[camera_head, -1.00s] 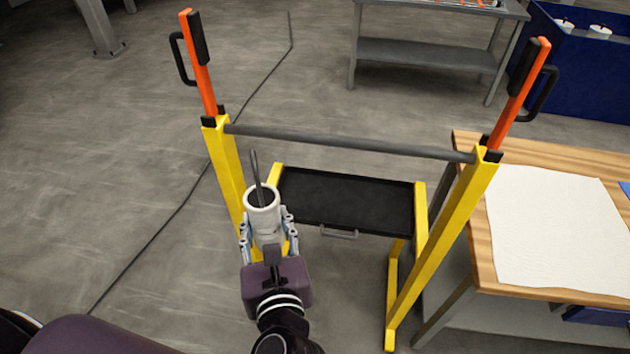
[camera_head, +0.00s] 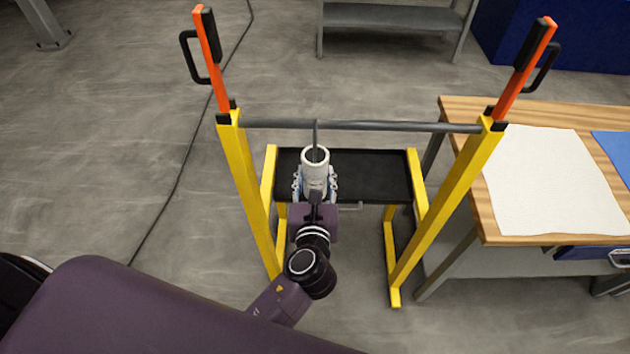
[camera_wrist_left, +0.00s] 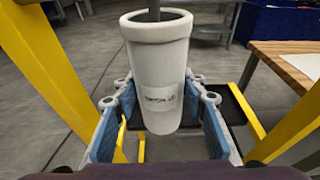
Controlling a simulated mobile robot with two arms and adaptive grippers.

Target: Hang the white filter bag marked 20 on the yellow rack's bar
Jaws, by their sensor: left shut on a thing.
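The white filter bag (camera_head: 315,170) is a cylinder with a thick rim and an open top, held roughly upright in my left gripper (camera_head: 315,188). In the left wrist view the bag (camera_wrist_left: 158,70) stands between the blue-padded fingers (camera_wrist_left: 162,125), with a label too blurred to read. A dark rod-like hanger rises from its mouth. The yellow rack (camera_head: 248,190) carries a grey horizontal bar (camera_head: 400,126). In the head view the hanger's upper end overlaps the bar; I cannot tell whether they touch. My right gripper is not in view.
A black tray (camera_head: 380,175) sits low between the rack's posts. Orange uprights with black handles (camera_head: 190,58) top both posts. A wooden table (camera_head: 462,150) with a white cloth (camera_head: 550,180) stands close on the right. Open floor lies to the left.

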